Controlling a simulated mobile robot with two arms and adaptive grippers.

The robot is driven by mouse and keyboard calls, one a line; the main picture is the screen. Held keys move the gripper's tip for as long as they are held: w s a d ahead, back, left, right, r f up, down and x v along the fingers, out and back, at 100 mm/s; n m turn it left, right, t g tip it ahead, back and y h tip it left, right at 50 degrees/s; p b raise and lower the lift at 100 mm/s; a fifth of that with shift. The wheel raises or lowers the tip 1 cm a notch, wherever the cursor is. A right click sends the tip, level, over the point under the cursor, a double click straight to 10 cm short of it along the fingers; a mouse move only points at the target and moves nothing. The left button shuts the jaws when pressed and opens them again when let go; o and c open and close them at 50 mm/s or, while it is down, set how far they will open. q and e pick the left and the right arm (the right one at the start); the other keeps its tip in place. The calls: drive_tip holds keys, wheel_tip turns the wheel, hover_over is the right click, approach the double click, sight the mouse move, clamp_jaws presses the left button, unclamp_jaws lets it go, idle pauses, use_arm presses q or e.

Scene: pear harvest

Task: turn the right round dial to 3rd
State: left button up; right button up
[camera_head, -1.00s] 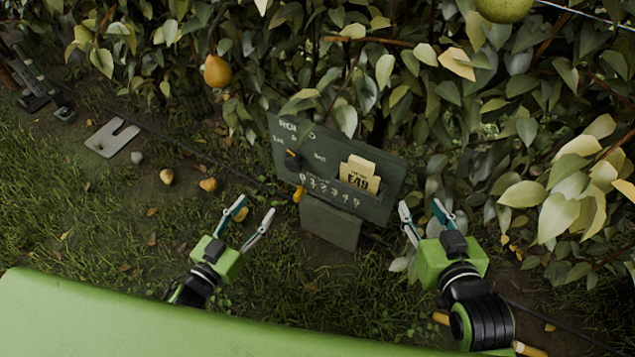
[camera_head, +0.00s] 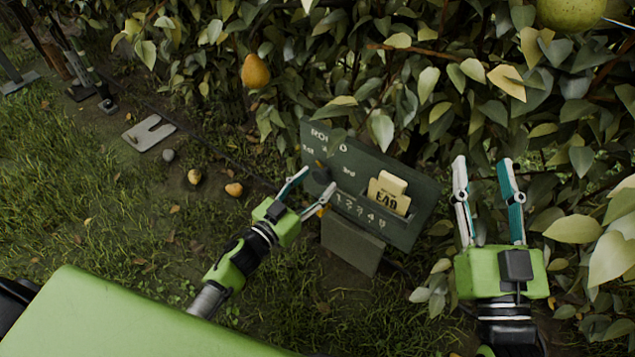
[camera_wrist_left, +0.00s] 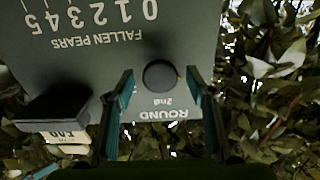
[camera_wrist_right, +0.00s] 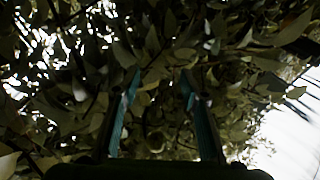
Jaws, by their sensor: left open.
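The dark green board (camera_head: 410,234) stands upright on a grey block before the hedge. Its round dark dial (camera_wrist_left: 160,75) shows in the left wrist view, beside the words "ROUND" and "2nd", upside down there. A "3rd" label shows on the board in the head view. I cannot tell clearly where the dial points. My left gripper (camera_head: 318,179) is open at the board's left part; in the left wrist view its fingers lie on either side of the dial, with gaps. My right gripper (camera_head: 483,164) is open and empty, right of the board, facing leaves.
Leafy hedge fills the back. A pear (camera_head: 255,71) hangs at left. Fallen pears (camera_head: 234,189) and a grey plate (camera_head: 149,133) lie on the ground.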

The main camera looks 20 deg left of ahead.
use_arm(q)
drive_tip(key=shift+w+d, duration=0.25)
drive_tip(key=shift+w, duration=0.4)
use_arm(e)
drive_tip(key=shift+s+r+t, duration=0.25)
drive_tip(key=shift+r+t, duration=0.05)
drive_tip(key=shift+r, duration=0.6)
use_arm(q)
drive_tip(key=shift+c, duration=0.4)
drive_tip(key=c, duration=1)
drive_tip(key=shift+c, duration=0.2)
